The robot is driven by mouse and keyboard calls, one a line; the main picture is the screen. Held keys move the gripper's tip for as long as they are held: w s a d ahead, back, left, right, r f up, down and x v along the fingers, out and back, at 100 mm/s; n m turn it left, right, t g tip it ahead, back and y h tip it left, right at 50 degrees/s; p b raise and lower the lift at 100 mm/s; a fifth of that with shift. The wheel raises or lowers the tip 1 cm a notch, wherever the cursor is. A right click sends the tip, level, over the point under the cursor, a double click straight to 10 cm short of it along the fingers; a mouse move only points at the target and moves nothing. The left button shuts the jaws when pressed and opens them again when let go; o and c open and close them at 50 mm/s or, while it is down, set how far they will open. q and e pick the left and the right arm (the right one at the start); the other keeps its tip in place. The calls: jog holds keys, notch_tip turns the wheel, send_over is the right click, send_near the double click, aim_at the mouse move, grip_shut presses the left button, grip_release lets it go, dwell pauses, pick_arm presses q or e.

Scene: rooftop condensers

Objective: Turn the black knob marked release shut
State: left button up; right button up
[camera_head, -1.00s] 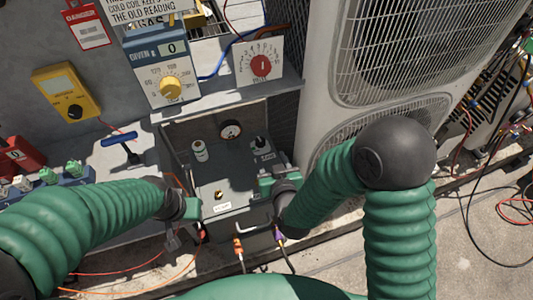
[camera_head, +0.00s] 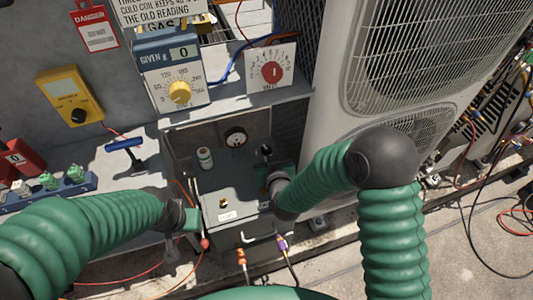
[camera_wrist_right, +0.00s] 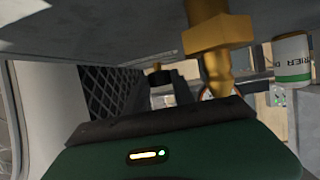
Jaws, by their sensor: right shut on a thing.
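The black knob (camera_head: 265,150) stands at the right side of the grey box (camera_head: 232,190), low in the middle of the head view. My right gripper (camera_head: 268,166) reaches it from the front right and is shut on it; the fingers are mostly hidden. In the right wrist view a small black piece, apparently the knob (camera_wrist_right: 158,76), shows beyond the green gripper body. The word release cannot be read. My left gripper (camera_head: 192,220) is by the box's front left corner, and its jaws are too small to judge.
A brass fitting (camera_wrist_right: 215,50) is close in the wrist view. A round gauge (camera_head: 235,138) and a white bottle (camera_head: 205,157) are at the box's back. A shelf with a yellow dial (camera_head: 180,92) and a red dial (camera_head: 271,73) overhangs. The condenser (camera_head: 400,60) is at right.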

jog(key=shift+a, duration=0.15)
grip_shut()
jog(key=shift+s+a+r+m+h+p, duration=0.1)
jog(key=shift+m+h+p, duration=0.2)
jog(key=shift+m+h, duration=0.25)
jog(key=shift+h, duration=0.35)
jog(key=o, duration=0.9)
grip_release()
jog(key=shift+m, duration=0.25)
